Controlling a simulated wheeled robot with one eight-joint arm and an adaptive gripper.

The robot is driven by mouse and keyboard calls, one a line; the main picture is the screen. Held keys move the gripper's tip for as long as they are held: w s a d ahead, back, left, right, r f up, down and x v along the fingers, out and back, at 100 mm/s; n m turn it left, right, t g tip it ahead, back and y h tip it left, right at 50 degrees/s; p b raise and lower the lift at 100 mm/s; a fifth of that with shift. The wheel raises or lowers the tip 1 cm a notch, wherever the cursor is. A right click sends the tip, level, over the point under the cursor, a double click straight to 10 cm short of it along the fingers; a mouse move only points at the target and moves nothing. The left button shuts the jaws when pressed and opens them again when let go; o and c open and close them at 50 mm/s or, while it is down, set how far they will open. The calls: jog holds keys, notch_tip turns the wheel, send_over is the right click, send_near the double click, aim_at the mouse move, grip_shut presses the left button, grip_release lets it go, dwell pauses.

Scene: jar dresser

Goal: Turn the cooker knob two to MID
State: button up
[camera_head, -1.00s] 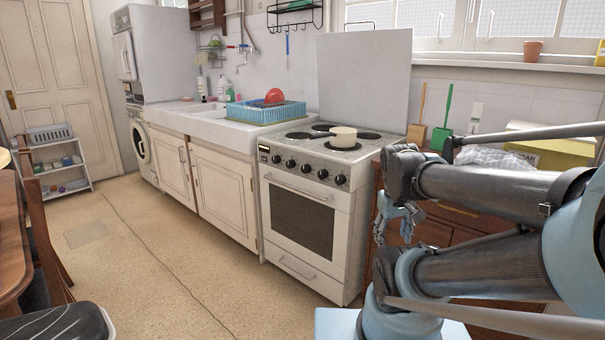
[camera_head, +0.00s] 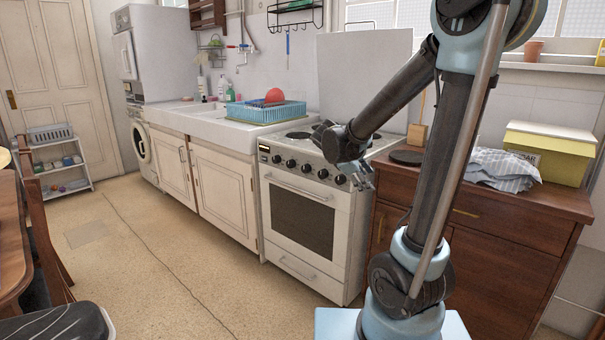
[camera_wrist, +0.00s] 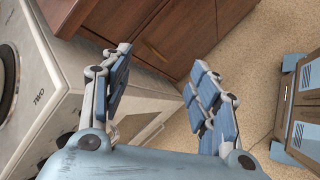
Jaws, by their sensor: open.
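The white cooker (camera_head: 300,220) stands in the middle of the head view, with several dark knobs along its front panel (camera_head: 290,163). That knob's setting cannot be read. In the head view my gripper (camera_head: 364,178) is by the right end of the knob panel, apart from the knobs as far as I can tell.
The brown wooden dresser (camera_head: 500,215) stands right of the cooker, holding a striped cloth (camera_head: 505,167) and a yellow-lidded box (camera_head: 550,150). A sink unit (camera_head: 220,185) adjoins the cooker's left side. The floor (camera_head: 170,260) in front is clear. My arm hides part of the hob.

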jog(key=w+a+n+t+h, duration=0.1)
jog(key=w+a+n+t, duration=0.1)
jog(key=w+a+n, duration=0.45)
jog(key=n+t+h, duration=0.2)
jog(key=n+t, duration=0.6)
jog(key=n, duration=0.1)
send_near(304, 169)
jog(key=x, duration=0.9)
jog(key=shift+w+f, duration=0.1)
jog(key=shift+w, duration=0.05)
jog(key=shift+c, duration=0.5)
jog(key=c, duration=1)
